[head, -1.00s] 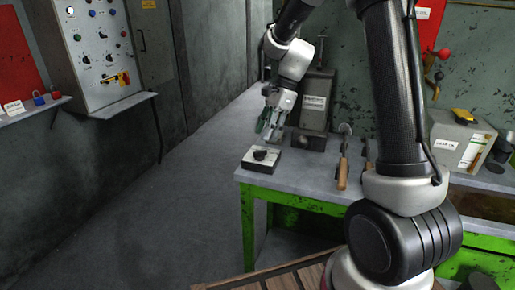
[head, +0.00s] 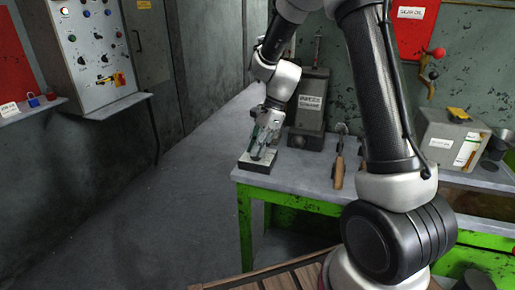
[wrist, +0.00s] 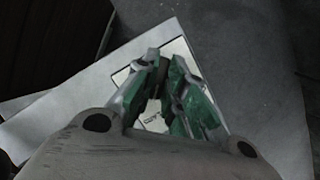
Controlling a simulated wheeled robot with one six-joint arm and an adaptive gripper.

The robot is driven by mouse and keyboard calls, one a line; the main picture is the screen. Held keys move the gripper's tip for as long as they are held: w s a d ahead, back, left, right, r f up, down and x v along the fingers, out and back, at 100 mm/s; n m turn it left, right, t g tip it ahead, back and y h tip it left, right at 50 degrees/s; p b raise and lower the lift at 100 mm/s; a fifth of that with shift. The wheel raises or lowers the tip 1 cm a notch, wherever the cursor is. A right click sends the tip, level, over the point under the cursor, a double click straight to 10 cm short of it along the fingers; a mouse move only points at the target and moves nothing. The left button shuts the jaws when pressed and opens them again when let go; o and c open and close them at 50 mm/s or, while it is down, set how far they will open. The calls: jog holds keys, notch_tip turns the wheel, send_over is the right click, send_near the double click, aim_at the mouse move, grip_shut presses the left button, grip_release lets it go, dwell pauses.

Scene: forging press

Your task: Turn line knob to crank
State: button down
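A small box with a pale top plate (head: 245,163) and a black knob sits at the left end of the bench. My gripper (head: 258,155) is lowered over it from above in the head view, and it hides the knob there. In the wrist view, the green fingertips (wrist: 164,66) lean toward each other over the pale plate (wrist: 121,76), with a narrow gap between them. A dark shape in that gap may be the knob. Whether the fingers touch it cannot be told. The plate's marks are mostly hidden or too small to read.
A grey labelled unit (head: 309,103) stands just behind the box. A wooden-handled tool (head: 338,172) lies to the right on the grey bench (head: 300,177) with a green frame. A wall control panel (head: 98,60) is at the left. The floor left of the bench is clear.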

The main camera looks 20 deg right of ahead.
jog(key=shift+n, duration=0.4)
jog(key=n+g, duration=0.1)
jog(key=n, duration=0.2)
jog(key=shift+a+f+n+g, duration=0.1)
jog(key=shift+n+g, duration=0.2)
jog(key=shift+g, duration=0.1)
jog(key=n+h, duration=0.1)
jog(key=n, duration=0.1)
jog(key=n+g, duration=0.1)
jog(key=n, duration=0.1)
jog(key=shift+w+n+h, duration=0.1)
jog(key=shift+n+h, duration=0.2)
jog(key=shift+h, duration=0.1)
jog(key=n, duration=0.2)
jog(key=n+g+h, duration=0.1)
jog(key=n, duration=0.1)
jog(key=shift+a+n+h, duration=0.15)
jog(key=shift+n+h, duration=0.15)
jog(key=n+h, duration=0.1)
jog(key=n, duration=0.3)
jog(key=shift+h, duration=0.3)
jog(key=shift+a+n, duration=0.1)
jog(key=shift+n, duration=0.2)
jog(key=c, duration=1.5)
grip_release()
